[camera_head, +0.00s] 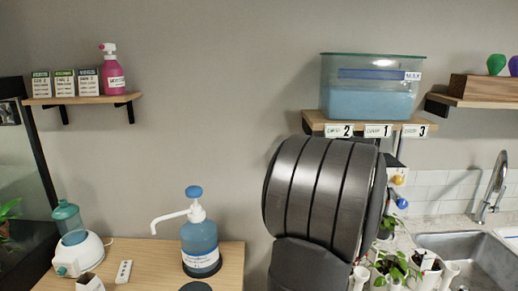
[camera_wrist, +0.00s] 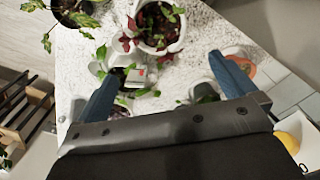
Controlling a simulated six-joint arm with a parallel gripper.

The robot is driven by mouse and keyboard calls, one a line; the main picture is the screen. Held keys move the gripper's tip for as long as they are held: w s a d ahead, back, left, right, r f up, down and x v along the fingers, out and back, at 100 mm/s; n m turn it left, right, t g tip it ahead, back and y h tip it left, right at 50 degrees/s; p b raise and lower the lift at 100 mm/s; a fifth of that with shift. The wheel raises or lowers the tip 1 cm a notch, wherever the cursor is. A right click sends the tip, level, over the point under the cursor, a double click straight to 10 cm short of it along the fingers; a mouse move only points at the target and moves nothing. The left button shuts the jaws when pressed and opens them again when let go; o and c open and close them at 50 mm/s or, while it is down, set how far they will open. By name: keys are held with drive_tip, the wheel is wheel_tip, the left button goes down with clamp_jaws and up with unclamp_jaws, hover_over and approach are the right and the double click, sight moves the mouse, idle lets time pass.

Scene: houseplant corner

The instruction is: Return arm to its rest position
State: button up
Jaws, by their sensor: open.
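My gripper (camera_wrist: 165,94) shows in the wrist view as two blue fingers set wide apart, open with nothing between them. It is above a speckled white counter (camera_wrist: 205,52) that holds potted plants. A white pot with a leafy plant (camera_wrist: 158,28) stands beyond the fingertips. In the head view my large dark arm link fills the middle right and hides part of the counter; the gripper is not visible there.
A sink with a tap (camera_head: 492,190) is at the right. A water tank (camera_head: 368,88) sits on a shelf above my arm. A blue pump bottle (camera_head: 200,240) and a humidifier (camera_head: 76,245) stand on the wooden table at left. A pink spray bottle (camera_head: 112,72) is on the left shelf.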

drive_tip(key=w+a+n, duration=0.2)
drive_tip(key=w+a, duration=0.2)
drive_tip(key=a, duration=0.8)
drive_tip(key=shift+a+n, duration=0.2)
drive_tip(key=shift+n, duration=0.2)
